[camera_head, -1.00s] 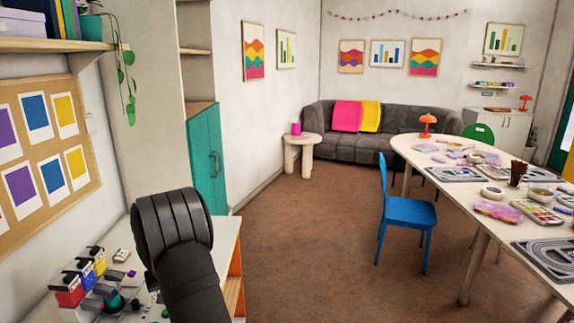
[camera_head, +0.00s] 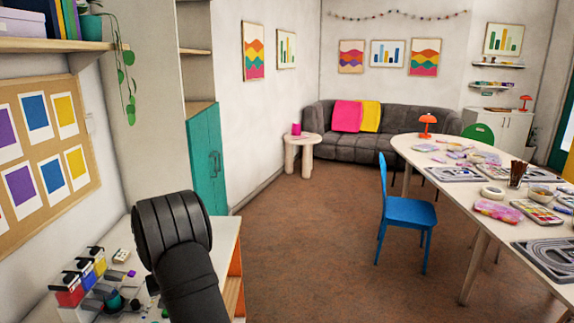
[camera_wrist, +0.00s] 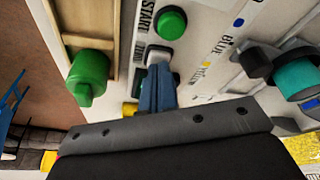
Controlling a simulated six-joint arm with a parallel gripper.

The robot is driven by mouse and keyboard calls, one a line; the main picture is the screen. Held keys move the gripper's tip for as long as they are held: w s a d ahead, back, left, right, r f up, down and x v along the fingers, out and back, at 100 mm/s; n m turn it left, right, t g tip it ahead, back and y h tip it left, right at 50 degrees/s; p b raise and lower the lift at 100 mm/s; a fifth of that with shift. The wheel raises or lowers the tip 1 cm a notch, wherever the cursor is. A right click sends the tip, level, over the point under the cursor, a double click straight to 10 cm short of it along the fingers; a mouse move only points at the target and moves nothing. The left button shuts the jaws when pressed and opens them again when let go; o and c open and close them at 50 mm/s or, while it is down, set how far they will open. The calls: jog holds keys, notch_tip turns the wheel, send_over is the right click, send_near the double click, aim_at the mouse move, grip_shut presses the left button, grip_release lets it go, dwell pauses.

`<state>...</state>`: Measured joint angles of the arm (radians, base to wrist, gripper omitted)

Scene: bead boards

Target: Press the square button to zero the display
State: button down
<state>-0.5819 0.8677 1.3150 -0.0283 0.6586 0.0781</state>
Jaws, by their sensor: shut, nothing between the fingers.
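In the wrist view, my gripper (camera_wrist: 159,70) is shut, its blue-grey fingers together with nothing between them. Its tips are right at a pale square button (camera_wrist: 158,53) on a white panel (camera_wrist: 205,30). The fingers cover the lower part of the button. I cannot tell whether the tips touch it or whether it is pushed in. A round green button (camera_wrist: 171,23) stands just above, next to the word START. The display cannot be made out in either view. In the head view, my dark arm hides the fingers and the square button.
A green knob (camera_wrist: 88,70) sticks up on a wooden frame left of the fingers. A teal cylinder (camera_wrist: 296,77) in a dark holder is on the right. In the head view, red, blue and yellow dispensers (camera_head: 70,298) stand on the bench at the left.

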jog(key=shift+r, duration=0.15)
notch_tip(320, 180, up, 7)
dwell(0.7)
jog(key=shift+f, duration=3.55)
jog(key=d+r+n+g+y, duration=0.1)
jog(key=d+r+n, duration=0.2)
jog(key=r+n, duration=0.2)
jog(key=d+r+n+g+y, duration=0.1)
jog(key=d+r+n, duration=0.3)
jog(key=r, duration=0.6)
jog(key=shift+w+d+n+g+y, duration=0.15)
jog(key=shift+n+g+y, duration=0.3)
jog(key=shift+n, duration=0.75)
jog(key=shift+r, duration=0.15)
